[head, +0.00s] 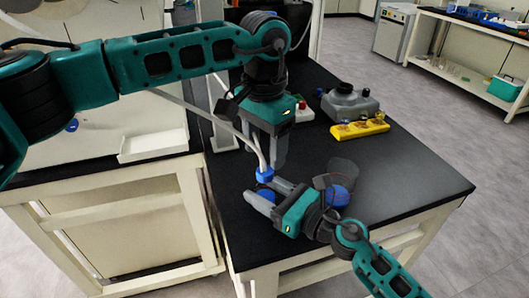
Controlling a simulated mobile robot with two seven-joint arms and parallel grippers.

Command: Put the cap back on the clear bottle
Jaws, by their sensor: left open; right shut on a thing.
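A blue cap-like piece (264,175) sits at the lower end of a pale tube, over the black bench top. My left gripper (275,168) points down just above and beside it, fingers open. My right gripper (263,193) reaches in from the lower right, just below the blue piece. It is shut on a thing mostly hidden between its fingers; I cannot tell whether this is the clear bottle. A translucent rounded vessel (343,171) with a blue part stands behind my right wrist, partly covered. I cannot tell whether it has a cap.
A yellow rack (360,130) and a grey device (350,103) stand at the back right of the black bench (420,178). A red-topped item (303,112) is behind my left gripper. A white tray (153,146) lies to the left. The bench's right side is clear.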

